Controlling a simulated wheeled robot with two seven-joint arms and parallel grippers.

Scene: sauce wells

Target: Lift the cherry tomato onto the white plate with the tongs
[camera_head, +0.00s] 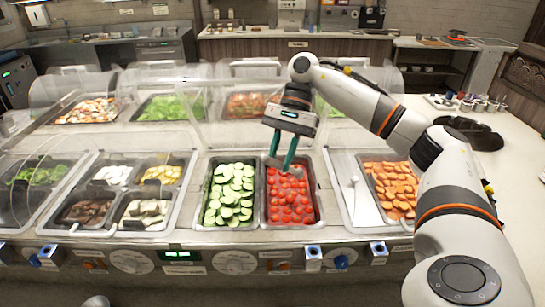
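My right gripper (281,158) is over the back end of a black tray of red cherry tomatoes (290,203), pointing down. Its two teal fingers stand apart. A grey piece shows at the fingertips, perhaps the tongs; I cannot tell whether the fingers grip it or it lies on the tomatoes behind them. No single tomato stands out from the pile. I cannot make out a white plate. My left gripper is not in view.
Sliced cucumbers (230,195) fill the tray to the left, and orange slices (393,187) lie to the right. A white-handled utensil (354,187) lies beside them. Clear guards (245,80) stand behind. The right counter (515,165) has free room.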

